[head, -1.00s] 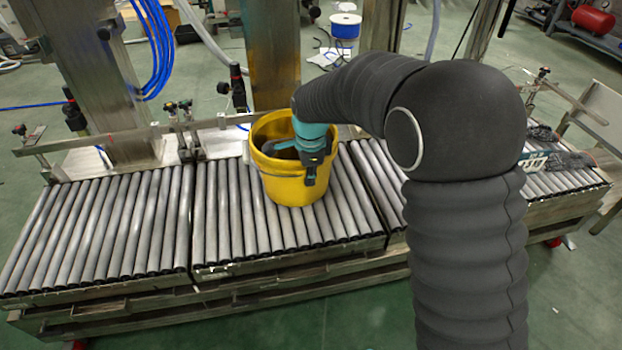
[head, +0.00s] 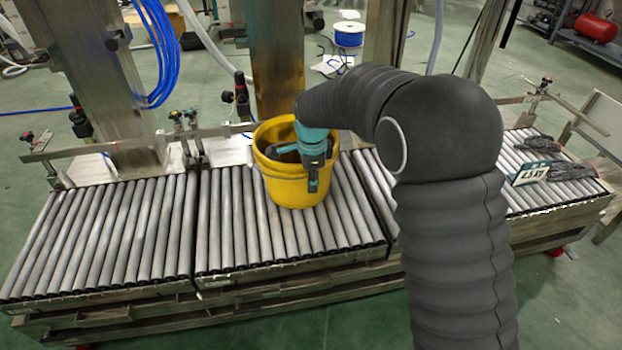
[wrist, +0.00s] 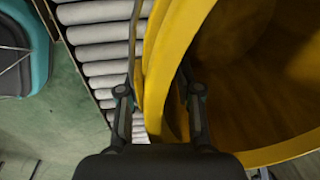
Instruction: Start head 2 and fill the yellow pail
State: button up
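The yellow pail (head: 285,190) stands upright on the roller conveyor (head: 225,225), in front of a steel column (head: 275,70). My gripper (head: 314,180) is at the pail's right front rim, pointing down. In the wrist view my gripper (wrist: 160,95) straddles the wall of the pail (wrist: 165,60), one finger outside and one inside. A gap shows between the outer finger and the wall, so the fingers look open around it. Part of the pail's inside shows brown and shaded. Which column is head 2 I cannot tell, and no start control is identifiable.
Another steel column (head: 105,90) with blue hoses (head: 160,50) stands at left. A guide rail (head: 115,145) and small valves (head: 185,115) line the conveyor's back. Dark gloves (head: 570,168) and a small sign (head: 530,172) lie on the right section. Rollers left of the pail are clear.

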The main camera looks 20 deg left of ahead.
notch_tip(320, 180, up, 12)
jog(key=s, duration=0.1)
jog(key=shift+d, duration=0.4)
jog(key=s+d+r+n+t, duration=0.1)
jog(key=s+d+r+n, duration=0.3)
jog(key=d, duration=0.7)
jog(key=s+d+r+n+t, duration=0.1)
jog(key=s+d+r, duration=0.3)
jog(key=d, duration=0.6)
jog(key=s+d+f+n+t+p, duration=0.1)
jog(key=s+d+n, duration=0.5)
jog(key=s+d, duration=1)
jog(key=shift+s+f+n+t+h+p, duration=0.2)
jog(key=shift+f+n+t+h+p, duration=0.15)
jog(key=shift+t, duration=0.45)
grip_shut()
